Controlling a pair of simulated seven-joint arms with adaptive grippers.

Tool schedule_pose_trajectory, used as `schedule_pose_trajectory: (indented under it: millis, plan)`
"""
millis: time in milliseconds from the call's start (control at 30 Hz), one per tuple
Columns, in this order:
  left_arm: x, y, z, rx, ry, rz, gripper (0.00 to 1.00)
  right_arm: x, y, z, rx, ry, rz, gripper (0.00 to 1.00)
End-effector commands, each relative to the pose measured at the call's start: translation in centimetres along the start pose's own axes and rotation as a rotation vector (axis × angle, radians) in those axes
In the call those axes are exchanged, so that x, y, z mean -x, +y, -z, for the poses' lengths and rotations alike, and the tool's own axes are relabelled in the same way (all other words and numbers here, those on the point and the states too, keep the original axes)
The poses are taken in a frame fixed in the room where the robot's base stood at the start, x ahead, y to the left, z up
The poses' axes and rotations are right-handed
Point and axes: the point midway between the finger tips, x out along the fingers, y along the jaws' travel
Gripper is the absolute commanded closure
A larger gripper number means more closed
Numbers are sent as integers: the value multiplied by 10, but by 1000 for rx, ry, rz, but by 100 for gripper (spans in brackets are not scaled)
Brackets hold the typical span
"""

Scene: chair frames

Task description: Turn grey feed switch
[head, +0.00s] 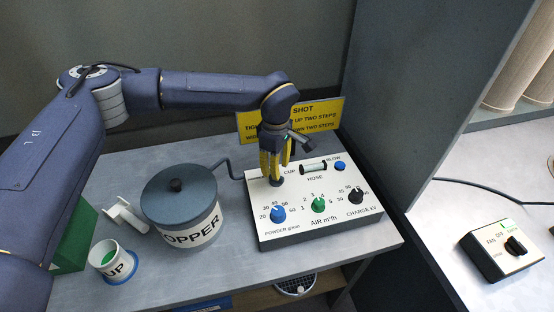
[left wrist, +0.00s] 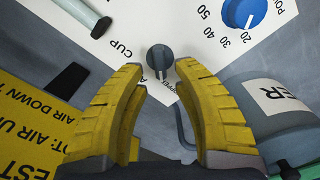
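The grey feed switch (left wrist: 160,58) is a small dark grey knob on the white control panel (head: 262,231), near the CUP and HOPPER labels. In the head view the switch (head: 277,182) shows just under my left gripper (head: 272,173). My left gripper has yellow fingers and points down at it from above. In the left wrist view the fingers (left wrist: 159,72) are spread with a gap between them, and the switch lies just beyond and between their tips. I cannot tell whether they touch it. The right gripper is not in view.
The panel also carries blue (head: 278,214), green (head: 319,205) and black (head: 355,196) knobs, a clear tube (head: 313,168) and a blue button (head: 340,166). A grey hopper (head: 180,200) and white cup (head: 110,257) stand left. A yellow sign (head: 318,115) stands behind. A fan box (head: 500,253) is far right.

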Motion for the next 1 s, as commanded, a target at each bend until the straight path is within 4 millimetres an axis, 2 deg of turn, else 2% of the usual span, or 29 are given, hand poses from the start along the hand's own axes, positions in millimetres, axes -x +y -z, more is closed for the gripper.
schedule_pose_trajectory:
  millis: [300, 633, 900, 1000]
  plan:
    - [-31, 0, 0, 0, 0, 1, 71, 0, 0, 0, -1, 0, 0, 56]
    - [-42, 0, 0, 1, -1, 0, 70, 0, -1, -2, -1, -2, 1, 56]
    - [-41, 0, 0, 1, -1, 0, 100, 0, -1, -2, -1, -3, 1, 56]
    - [-41, 0, 0, -1, -1, 0, 100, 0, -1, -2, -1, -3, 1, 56]
